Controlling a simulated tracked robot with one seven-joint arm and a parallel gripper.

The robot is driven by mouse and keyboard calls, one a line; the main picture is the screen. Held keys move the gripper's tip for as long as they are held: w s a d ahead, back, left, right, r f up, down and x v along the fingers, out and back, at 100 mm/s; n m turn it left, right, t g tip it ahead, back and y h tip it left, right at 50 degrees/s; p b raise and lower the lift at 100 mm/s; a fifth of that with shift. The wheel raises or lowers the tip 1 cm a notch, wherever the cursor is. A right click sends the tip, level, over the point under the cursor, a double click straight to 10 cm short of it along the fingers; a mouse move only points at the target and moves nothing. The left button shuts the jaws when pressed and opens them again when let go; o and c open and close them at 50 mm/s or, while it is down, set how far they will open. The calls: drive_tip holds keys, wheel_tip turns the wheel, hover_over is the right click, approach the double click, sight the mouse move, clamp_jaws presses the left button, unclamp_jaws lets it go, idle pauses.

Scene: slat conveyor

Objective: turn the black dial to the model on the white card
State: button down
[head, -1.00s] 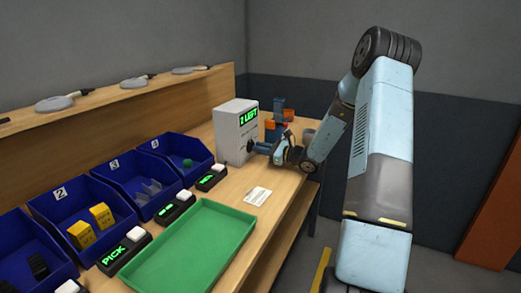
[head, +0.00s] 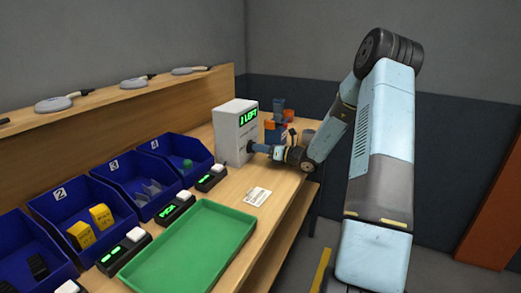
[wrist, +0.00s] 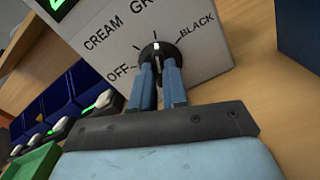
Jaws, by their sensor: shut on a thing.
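The black dial (wrist: 161,51) is on the front of a white box (head: 232,130). In the wrist view its white mark points roughly up, between the CREAM and BLACK labels and near the partly cut-off label starting "GR". OFF is at its lower left. My gripper (wrist: 159,68) has its two blue fingers closed on the dial from either side. In the head view my gripper (head: 254,148) meets the box front and mostly hides the dial. The white card (head: 257,196) lies flat on the bench, its print too small to read.
A green tray (head: 190,247) lies in front of the card. Blue bins (head: 122,181) with displays and white buttons line the left. Blue and orange blocks (head: 278,130) stand behind my gripper. The bench edge is at right.

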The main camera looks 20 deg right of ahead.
drive_tip(key=shift+f, duration=0.1)
idle(0.3)
drive_tip(key=c, duration=1.1)
unclamp_jaws()
drive_tip(key=shift+c, duration=0.2)
drive_tip(key=v, duration=1.3)
drive_tip(key=shift+s+d, duration=0.25)
drive_tip(key=shift+d, duration=0.05)
drive_tip(key=s+a+r+n+g+h, duration=0.2)
drive_tip(key=s+a+r+n+g, duration=0.3)
drive_tip(key=s+a+n, duration=0.3)
drive_tip(key=s+a+r+n+g+h, duration=0.1)
drive_tip(key=s+a+r+n+g, duration=0.6)
drive_tip(key=a, duration=0.3)
drive_tip(key=s+r+n+t+h, duration=0.1)
drive_tip(key=s+r+n+h, duration=0.2)
drive_tip(key=s+n, duration=0.2)
drive_tip(key=s+d+r+n+t+h, duration=0.1)
drive_tip(key=s+r+n+t+h, duration=0.1)
drive_tip(key=s+n, duration=0.4)
drive_tip(key=s+d+r+n+t+h, duration=0.1)
drive_tip(key=s+r+n+h, duration=0.3)
drive_tip(key=s, duration=0.4)
drive_tip(key=shift+n+t+h, duration=0.4)
drive_tip(key=shift+n, duration=0.3)
